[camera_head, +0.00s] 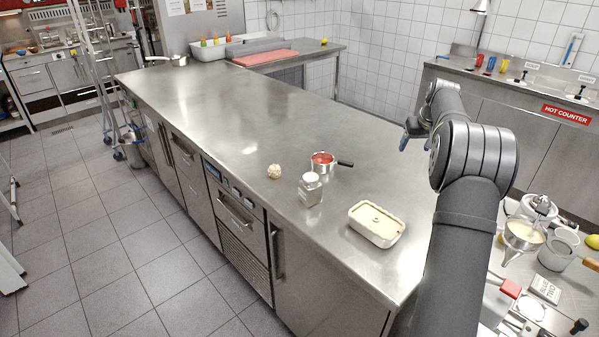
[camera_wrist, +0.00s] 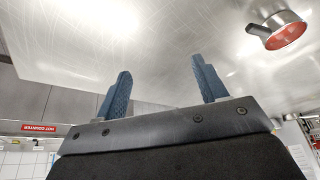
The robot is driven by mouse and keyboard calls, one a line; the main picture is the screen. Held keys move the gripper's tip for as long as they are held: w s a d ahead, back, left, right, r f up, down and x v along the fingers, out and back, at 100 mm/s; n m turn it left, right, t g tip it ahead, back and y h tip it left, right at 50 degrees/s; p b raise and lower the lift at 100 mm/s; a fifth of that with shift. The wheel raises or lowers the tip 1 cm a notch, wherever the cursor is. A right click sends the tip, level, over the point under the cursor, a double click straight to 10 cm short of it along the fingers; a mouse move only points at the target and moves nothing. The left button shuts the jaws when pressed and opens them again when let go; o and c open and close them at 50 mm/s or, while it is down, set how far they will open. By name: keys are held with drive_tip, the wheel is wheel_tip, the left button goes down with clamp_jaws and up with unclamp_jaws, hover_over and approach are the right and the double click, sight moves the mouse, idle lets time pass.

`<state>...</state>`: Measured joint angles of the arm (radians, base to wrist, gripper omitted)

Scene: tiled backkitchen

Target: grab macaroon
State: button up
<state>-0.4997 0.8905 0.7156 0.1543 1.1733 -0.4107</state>
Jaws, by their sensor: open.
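A small round beige piece (camera_head: 274,171), which looks like the macaroon, sits on the steel worktop (camera_head: 215,110) near its front edge, left of a small pan. It does not show in the wrist view. My gripper (camera_head: 405,138) is above the right side of the worktop, well to the right of the macaroon and apart from it. In the wrist view my gripper's (camera_wrist: 160,70) two blue fingers are spread wide with nothing between them.
Right of the macaroon stand a small pan with red contents (camera_head: 322,160), also in the wrist view (camera_wrist: 282,30), a glass jar (camera_head: 310,190) and a cream-coloured tub (camera_head: 377,222). A red board (camera_head: 265,58) lies at the far end. The worktop's middle is clear.

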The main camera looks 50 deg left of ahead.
drive_tip(key=s+a+r+n, duration=0.1)
drive_tip(key=s+a+n, duration=0.2)
drive_tip(key=s+a, duration=1.25)
drive_tip(key=n+g, duration=0.2)
approach(276, 168)
drive_tip(key=shift+y, duration=0.5)
drive_tip(key=f, duration=0.4)
drive_tip(key=shift+a+f, duration=0.3)
drive_tip(key=shift+f, duration=0.1)
drive_tip(key=shift+a+x, duration=0.2)
drive_tip(key=shift+x, duration=2.75)
drive_tip(key=shift+w+r, duration=0.1)
drive_tip(key=shift+w, duration=0.05)
drive_tip(key=c, duration=1.1)
drive_tip(key=shift+o, duration=0.2)
drive_tip(key=shift+r, duration=0.1)
